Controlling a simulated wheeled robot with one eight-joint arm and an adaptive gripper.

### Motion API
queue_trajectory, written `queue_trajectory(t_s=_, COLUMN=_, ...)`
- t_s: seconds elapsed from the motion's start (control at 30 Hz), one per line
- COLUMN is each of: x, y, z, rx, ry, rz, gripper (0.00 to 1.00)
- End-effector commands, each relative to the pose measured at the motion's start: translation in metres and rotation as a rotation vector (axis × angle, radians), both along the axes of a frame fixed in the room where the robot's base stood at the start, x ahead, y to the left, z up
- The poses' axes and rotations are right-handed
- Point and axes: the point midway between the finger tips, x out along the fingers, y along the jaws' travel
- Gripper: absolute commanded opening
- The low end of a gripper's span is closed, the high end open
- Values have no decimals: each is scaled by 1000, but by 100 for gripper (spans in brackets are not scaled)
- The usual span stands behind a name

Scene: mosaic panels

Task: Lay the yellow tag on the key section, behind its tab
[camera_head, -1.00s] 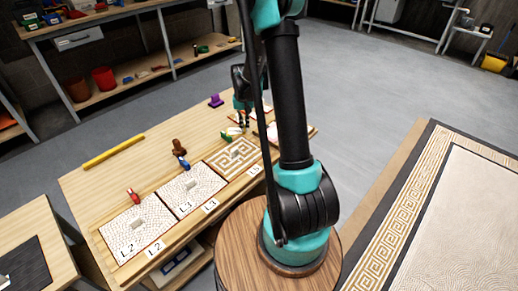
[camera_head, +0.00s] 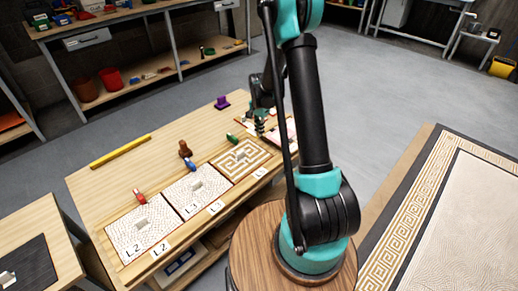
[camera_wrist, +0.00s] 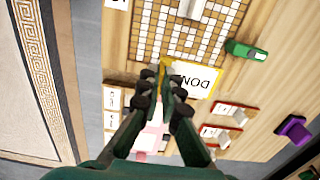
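The yellow tag (camera_wrist: 197,79) is a white card with a yellow border and dark lettering, seen in the wrist view at my gripper's fingertips. My gripper (camera_wrist: 164,82) appears shut on its yellow end, close to the near edge of a brown-and-white mosaic panel. That panel is the key section (camera_wrist: 176,42), with a pale upright tab (camera_wrist: 190,9) at the picture's top. In the head view the key section (camera_head: 227,164) lies on the bench, and my gripper (camera_head: 260,131) is above its right end. The tag cannot be made out there.
A green object (camera_wrist: 246,50) lies beside the key section, and a purple block (camera_wrist: 293,130) stands farther off. Other panels (camera_head: 197,196) lie in a row to the left. A yellow bar (camera_head: 121,152) lies along the bench's back edge.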

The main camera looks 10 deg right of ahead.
Motion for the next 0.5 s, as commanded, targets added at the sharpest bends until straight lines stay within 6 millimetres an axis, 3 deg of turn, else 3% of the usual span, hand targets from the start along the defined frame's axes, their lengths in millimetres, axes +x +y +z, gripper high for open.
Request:
queue_trajectory(t_s=0.23, x=0, y=0, z=-53, rx=0, ry=0, rz=1, gripper=0)
queue_trajectory(t_s=0.5, x=0, y=0, z=-73, rx=0, ry=0, rz=1, gripper=0)
